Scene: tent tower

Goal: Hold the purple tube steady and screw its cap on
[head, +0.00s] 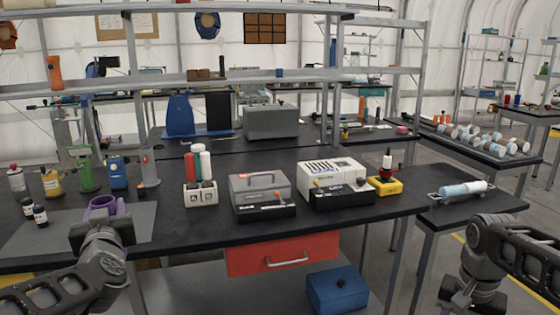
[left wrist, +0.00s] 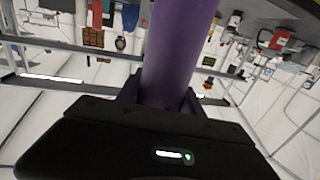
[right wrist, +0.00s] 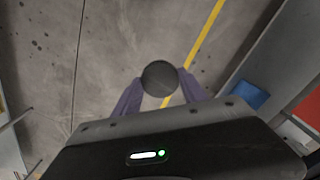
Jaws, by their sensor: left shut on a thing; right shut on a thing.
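The purple tube (left wrist: 178,50) runs up through the left wrist view between the fingers of my left gripper (left wrist: 160,98), which is shut on it. In the head view, purple (head: 103,203) shows just beyond my left gripper, above the grey mat; the gripper hides much of it. My right gripper (right wrist: 161,92) is shut on a round dark grey thing (right wrist: 160,77), which looks like the cap, seen end on. In the head view my right arm is at the lower right, off the table and far from the tube. The cap cannot be made out there.
Bottles and a green tool (head: 87,170) stand behind the mat (head: 45,238). A grey toolbox (head: 262,188) and a white device (head: 333,174) stand mid-table. A red drawer (head: 284,254) and a blue box (head: 338,289) are below. Open floor lies under my right gripper.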

